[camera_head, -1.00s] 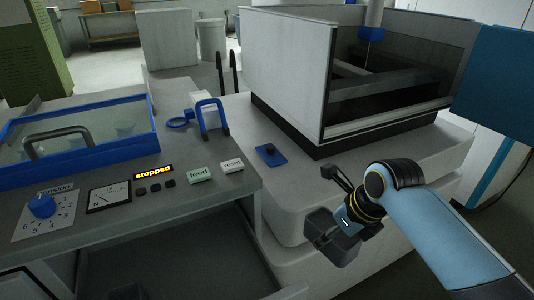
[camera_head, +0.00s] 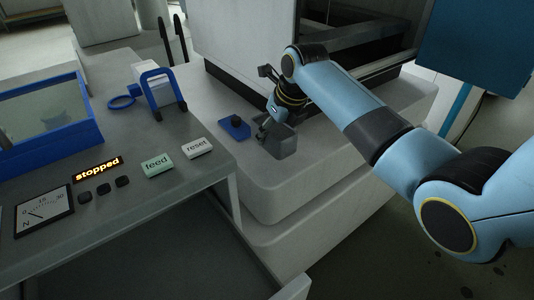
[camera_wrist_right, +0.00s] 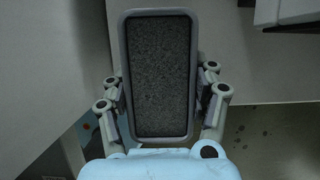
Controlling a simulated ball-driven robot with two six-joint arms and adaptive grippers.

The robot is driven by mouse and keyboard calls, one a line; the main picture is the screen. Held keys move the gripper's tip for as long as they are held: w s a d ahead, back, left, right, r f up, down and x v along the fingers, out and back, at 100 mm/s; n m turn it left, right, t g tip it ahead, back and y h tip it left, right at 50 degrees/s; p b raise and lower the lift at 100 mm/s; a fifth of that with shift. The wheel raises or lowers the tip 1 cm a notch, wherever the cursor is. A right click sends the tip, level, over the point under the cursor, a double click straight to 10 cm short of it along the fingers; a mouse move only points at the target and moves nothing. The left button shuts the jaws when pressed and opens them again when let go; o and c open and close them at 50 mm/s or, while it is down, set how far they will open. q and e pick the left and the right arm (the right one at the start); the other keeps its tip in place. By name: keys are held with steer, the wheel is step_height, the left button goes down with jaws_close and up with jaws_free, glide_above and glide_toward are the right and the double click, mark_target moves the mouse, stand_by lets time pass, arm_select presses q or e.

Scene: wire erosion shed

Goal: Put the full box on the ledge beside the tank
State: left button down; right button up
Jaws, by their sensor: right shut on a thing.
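The grey box (camera_head: 281,140) is in my right gripper (camera_head: 269,124). In the right wrist view the box (camera_wrist_right: 160,75) is filled with dark grainy material, and my right gripper's fingers (camera_wrist_right: 160,90) press on its two long sides. The box is upright over the pale ledge (camera_head: 205,100) in front of the tank (camera_head: 240,45). I cannot tell whether its underside touches the ledge. My left gripper is not in view.
The grey control bench (camera_head: 150,210), with feed and reset buttons and a "stopped" display, stands left. The ledge right of the box looks clear.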

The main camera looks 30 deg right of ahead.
steer(key=shift+w+a+f, duration=0.15)
steer(key=shift+w+f, duration=0.15)
steer(key=shift+w, duration=0.25)
steer(key=shift+w+a+f, duration=0.1)
steer(key=shift+w+f, duration=0.2)
steer(key=shift+w, duration=0.2)
steer(key=shift+f+b, duration=0.3)
steer(key=shift+f, duration=0.25)
step_height(320, 180, down, 3)
steer(key=shift+f+b, duration=0.1)
steer(key=shift+b, duration=0.25)
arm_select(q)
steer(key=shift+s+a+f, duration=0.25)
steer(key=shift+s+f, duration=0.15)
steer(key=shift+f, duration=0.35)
arm_select(e)
steer(key=o, duration=1.1)
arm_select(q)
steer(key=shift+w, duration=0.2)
arm_select(e)
steer(key=o, duration=0.5)
